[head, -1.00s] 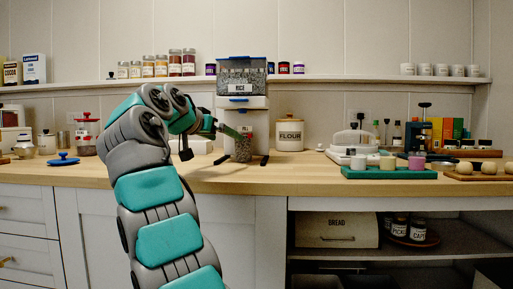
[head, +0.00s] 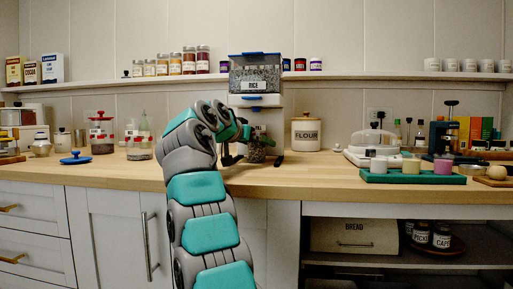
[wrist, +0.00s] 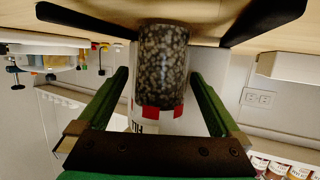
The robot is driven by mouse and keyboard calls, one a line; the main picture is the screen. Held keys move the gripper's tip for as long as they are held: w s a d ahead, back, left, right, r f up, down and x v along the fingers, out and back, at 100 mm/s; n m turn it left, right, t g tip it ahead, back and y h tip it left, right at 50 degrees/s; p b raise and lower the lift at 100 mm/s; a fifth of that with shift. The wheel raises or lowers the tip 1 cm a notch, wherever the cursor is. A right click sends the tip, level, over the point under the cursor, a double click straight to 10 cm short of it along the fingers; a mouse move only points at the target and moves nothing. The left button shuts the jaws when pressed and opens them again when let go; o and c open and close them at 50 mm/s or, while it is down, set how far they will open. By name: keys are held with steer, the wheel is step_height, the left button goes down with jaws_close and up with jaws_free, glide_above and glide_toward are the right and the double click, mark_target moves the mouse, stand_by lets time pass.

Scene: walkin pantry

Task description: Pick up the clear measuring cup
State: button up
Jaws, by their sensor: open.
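The clear measuring cup (head: 257,153) stands upright on the counter under the rice dispenser (head: 255,75), between the dispenser's dark feet. It is full of speckled grain, and red marks show near its rim in the wrist view (wrist: 160,65), where the scene appears upside down. My gripper (wrist: 160,76) is open, with one green finger on each side of the cup. A gap shows between each finger and the cup wall, so I see no grip. In the head view my gripper (head: 246,146) partly hides the cup's left side.
A flour canister (head: 305,133) stands right of the dispenser. A green tray (head: 412,178) with small cups sits farther right. A jar with a red lid (head: 102,135) and a blue lid (head: 75,159) are at left. The front counter strip is clear.

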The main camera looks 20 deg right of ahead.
jaws_close()
stand_by(0.8)
steer(key=shift+r, duration=0.2)
